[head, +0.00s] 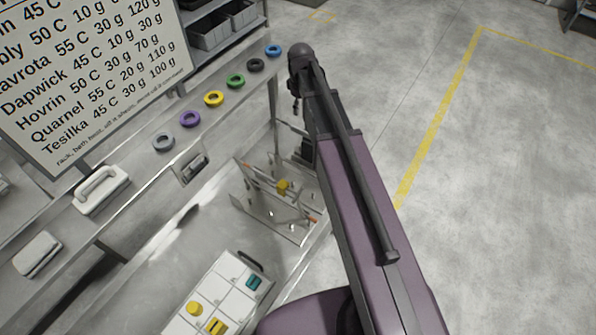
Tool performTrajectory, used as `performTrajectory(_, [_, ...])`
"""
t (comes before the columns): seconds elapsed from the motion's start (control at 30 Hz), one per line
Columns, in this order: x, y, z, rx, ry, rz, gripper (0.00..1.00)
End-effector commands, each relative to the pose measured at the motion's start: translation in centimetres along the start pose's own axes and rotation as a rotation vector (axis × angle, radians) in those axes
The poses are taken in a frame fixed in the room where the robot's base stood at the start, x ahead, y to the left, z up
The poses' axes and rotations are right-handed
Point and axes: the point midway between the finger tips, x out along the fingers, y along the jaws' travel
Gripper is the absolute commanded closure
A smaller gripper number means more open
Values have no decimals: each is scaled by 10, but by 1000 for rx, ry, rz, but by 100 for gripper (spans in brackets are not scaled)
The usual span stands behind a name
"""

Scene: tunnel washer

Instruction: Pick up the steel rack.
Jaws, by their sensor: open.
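The steel rack (268,213) is a low, bright metal frame with upright plates. It stands on the bench in the middle of the head view, left of my arm. A yellow knob (283,187) and thin bars with orange ends show at it. My arm crosses its right side in the picture, so I cannot tell if part of it is hidden. My gripper (295,104) shows only as small dark parts under the far end of my arm, above the rack in the picture and apart from it. It is open, with nothing visible in it; its fingers are mostly hidden.
Several coloured rings (214,99) line the bench's back ledge, below a printed sign (90,70). A white panel (225,290) with yellow and teal parts is at the front. A white handled block (101,189) lies left. Open floor (500,200) is on the right.

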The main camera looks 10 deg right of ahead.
Motion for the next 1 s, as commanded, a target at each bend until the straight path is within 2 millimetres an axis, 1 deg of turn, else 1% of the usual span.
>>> performTrajectory(0.03, [8,0,0,0,0,0,47])
performTrajectory(0.7, [59,1,1,2,0,0,47])
performTrajectory(0.83, [66,1,1,2,0,0,47])
performTrajectory(1.0, [69,1,1,3,0,0,47])
